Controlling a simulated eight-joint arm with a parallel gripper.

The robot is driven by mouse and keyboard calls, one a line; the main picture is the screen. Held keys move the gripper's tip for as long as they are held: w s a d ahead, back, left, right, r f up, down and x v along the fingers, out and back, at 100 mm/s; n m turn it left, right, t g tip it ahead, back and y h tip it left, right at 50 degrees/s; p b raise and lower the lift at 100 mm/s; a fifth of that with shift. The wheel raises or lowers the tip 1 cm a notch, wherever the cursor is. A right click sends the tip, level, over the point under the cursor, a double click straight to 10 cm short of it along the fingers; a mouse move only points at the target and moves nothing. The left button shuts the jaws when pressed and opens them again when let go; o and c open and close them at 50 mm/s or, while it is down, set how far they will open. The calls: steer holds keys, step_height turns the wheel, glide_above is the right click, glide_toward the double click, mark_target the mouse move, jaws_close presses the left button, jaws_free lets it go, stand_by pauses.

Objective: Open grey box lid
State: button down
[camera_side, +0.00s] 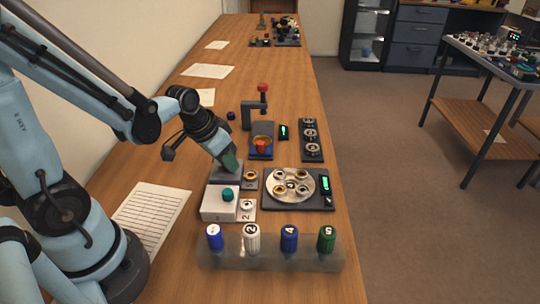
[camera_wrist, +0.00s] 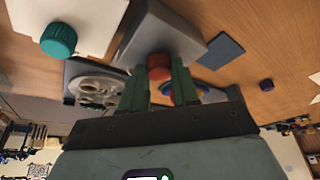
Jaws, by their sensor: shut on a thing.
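The grey box (camera_side: 224,176) stands on the bench beneath my gripper (camera_side: 231,160). In the wrist view, the grey lid (camera_wrist: 165,35) has a red-orange knob (camera_wrist: 159,66). My green fingers (camera_wrist: 159,76) are on both sides of this knob and shut on it. In the side view the gripper hides the knob and part of the lid. I cannot tell whether the lid is apart from the box.
A white box (camera_side: 219,204) with a teal knob (camera_side: 227,194) stands just in front. A round tray (camera_side: 290,181) with rings lies to the right. Several numbered jars stand on a clear rack (camera_side: 270,262). Paper (camera_side: 150,212) lies on the left.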

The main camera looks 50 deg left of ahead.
steer(key=shift+s+a, duration=2.1)
steer(key=shift+a, duration=0.05)
steer(key=c, duration=0.8)
jaws_free()
steer(key=shift+v, duration=6.05)
steer(key=shift+d, duration=0.15)
steer(key=w+d+t, duration=0.1)
steer(key=d, duration=0.2)
steer(key=w+d+t, duration=0.1)
steer(key=w+d, duration=0.1)
steer(key=d, duration=0.1)
steer(key=w+d+f, duration=0.1)
steer(key=w+d, duration=0.1)
steer(key=d, duration=0.1)
steer(key=shift+w+d+f+t, duration=0.1)
steer(key=shift+w+d+t, duration=0.15)
steer(key=shift+t, duration=0.15)
